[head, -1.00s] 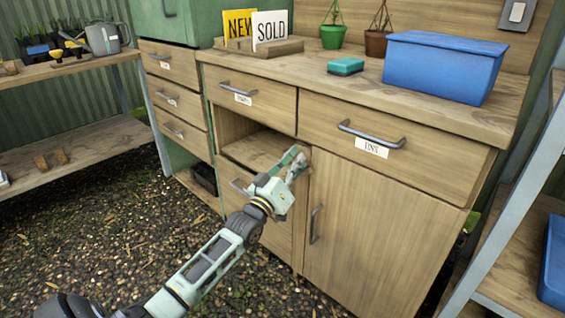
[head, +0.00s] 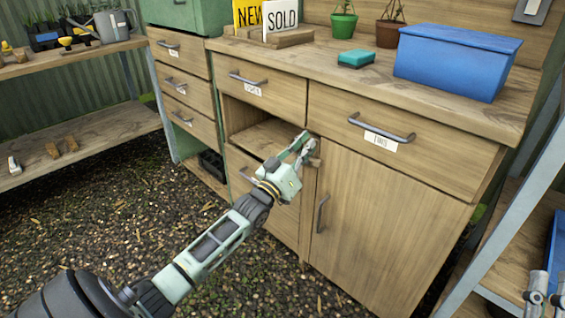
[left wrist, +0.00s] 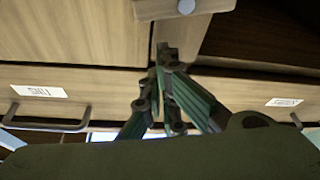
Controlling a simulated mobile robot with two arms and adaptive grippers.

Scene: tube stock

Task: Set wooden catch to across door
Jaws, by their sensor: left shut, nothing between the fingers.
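The wooden catch (left wrist: 210,9) is a small pale block with a grey round pivot, at the top of the left wrist view. It lies crosswise over the post, and one end overlaps the edge of the shut cabinet door (head: 375,225). In the head view the catch (head: 314,162) is mostly hidden behind my left gripper (head: 304,146). In the left wrist view my left gripper (left wrist: 166,54) is shut and empty, its tips just beside the catch; contact is unclear. My right gripper (head: 545,290) shows partly at the lower right corner, cut off by the frame.
An open shelf space (head: 265,138) lies left of the post. Drawers with grey handles sit above the door. A metal-legged rack (head: 510,225) stands close at right.

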